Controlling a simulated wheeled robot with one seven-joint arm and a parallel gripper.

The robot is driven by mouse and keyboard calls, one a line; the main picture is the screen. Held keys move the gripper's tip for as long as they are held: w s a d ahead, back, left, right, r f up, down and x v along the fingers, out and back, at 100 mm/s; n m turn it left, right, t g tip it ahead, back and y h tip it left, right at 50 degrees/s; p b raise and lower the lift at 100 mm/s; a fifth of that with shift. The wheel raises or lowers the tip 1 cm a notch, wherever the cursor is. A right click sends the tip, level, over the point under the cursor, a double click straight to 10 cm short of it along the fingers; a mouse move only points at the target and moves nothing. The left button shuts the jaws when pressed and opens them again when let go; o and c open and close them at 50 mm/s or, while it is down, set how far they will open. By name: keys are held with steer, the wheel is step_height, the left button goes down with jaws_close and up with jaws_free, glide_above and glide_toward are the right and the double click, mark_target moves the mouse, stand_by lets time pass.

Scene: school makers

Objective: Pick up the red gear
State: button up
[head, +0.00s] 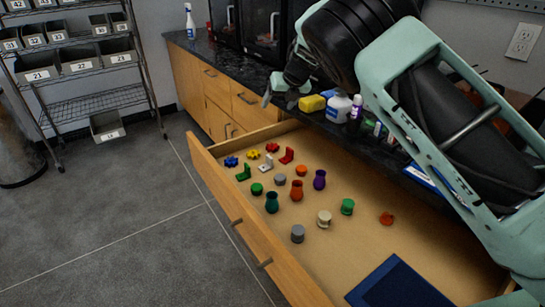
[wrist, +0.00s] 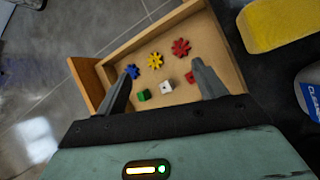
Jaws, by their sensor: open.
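The red gear (head: 271,147) lies flat at the far end of the open drawer, and it also shows in the wrist view (wrist: 181,48), beyond my fingertips and toward the right finger. A yellow gear (wrist: 155,61) and a blue gear (wrist: 132,72) lie to its left in a row. My gripper (head: 278,99) is open and empty, held above the far end of the drawer and apart from the gears. In the wrist view its two fingers (wrist: 165,68) point toward the gears, and the left fingertip comes close to covering the blue gear.
The wooden drawer (head: 290,262) also holds green, white and red brackets (head: 287,155), several coloured vases and round pieces, and a dark blue mat (head: 398,285). A yellow sponge (head: 312,103) and bottles (head: 339,107) stand on the black counter beside my gripper. Drawer walls surround the gears.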

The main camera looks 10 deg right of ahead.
step_height(320, 180, down, 4)
steer(key=d+n+g+h, duration=0.1)
steer(key=n+h, duration=0.1)
steer(key=n, duration=0.1)
steer(key=b, duration=0.2)
glide_toward(273, 146)
steer(key=shift+x, duration=1.05)
steer(key=shift+b+x, duration=0.3)
steer(key=shift+x, duration=2.75)
steer(key=c, duration=1.1)
